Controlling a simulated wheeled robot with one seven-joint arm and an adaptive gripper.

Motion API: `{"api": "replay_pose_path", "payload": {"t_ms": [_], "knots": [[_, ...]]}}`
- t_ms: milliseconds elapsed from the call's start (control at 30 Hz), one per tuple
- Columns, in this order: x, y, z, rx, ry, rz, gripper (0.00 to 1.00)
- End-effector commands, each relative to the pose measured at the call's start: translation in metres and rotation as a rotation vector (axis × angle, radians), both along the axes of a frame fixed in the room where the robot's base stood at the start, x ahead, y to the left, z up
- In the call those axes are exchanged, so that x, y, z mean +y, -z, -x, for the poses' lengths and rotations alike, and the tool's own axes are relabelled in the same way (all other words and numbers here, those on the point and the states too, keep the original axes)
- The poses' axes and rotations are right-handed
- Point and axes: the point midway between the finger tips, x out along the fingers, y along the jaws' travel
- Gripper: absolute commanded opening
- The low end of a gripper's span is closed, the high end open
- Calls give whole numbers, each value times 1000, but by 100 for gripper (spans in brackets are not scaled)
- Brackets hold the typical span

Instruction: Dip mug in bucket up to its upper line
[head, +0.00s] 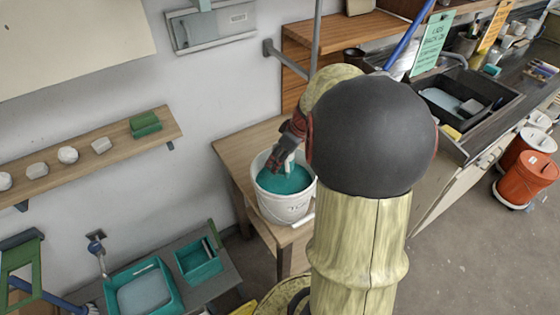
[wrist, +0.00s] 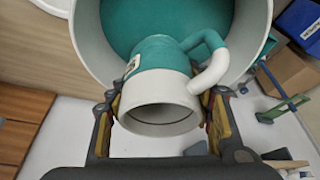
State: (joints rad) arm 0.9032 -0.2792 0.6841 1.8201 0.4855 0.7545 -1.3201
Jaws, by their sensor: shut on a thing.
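A white bucket (head: 285,207) of teal glaze (head: 284,180) stands on a wooden table. In the wrist view the bucket's rim (wrist: 88,45) curves around the glaze (wrist: 150,18). My gripper (wrist: 160,112) is shut on the mug (wrist: 162,86), with one finger on each side of it. The mug's near end is white with a thin dark line; its far part and part of its handle (wrist: 208,62) are teal. The mug is over or in the glaze; I cannot tell how deep. In the head view my gripper (head: 286,152) hangs over the bucket, mostly hiding the mug.
The wooden table (head: 238,160) has bare room left of the bucket. A wall shelf (head: 85,160) holds several small pale pieces and a green block. Teal trays (head: 145,290) stand at lower left. A dark sink (head: 450,100) and orange buckets (head: 525,178) are at right.

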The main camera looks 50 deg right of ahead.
Motion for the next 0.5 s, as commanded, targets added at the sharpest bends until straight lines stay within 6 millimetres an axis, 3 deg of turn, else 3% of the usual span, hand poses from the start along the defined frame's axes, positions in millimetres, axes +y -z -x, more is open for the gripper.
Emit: {"api": "replay_pose_path", "payload": {"t_ms": [500], "knots": [[-1,-60,0,-2,0,3,11]]}}
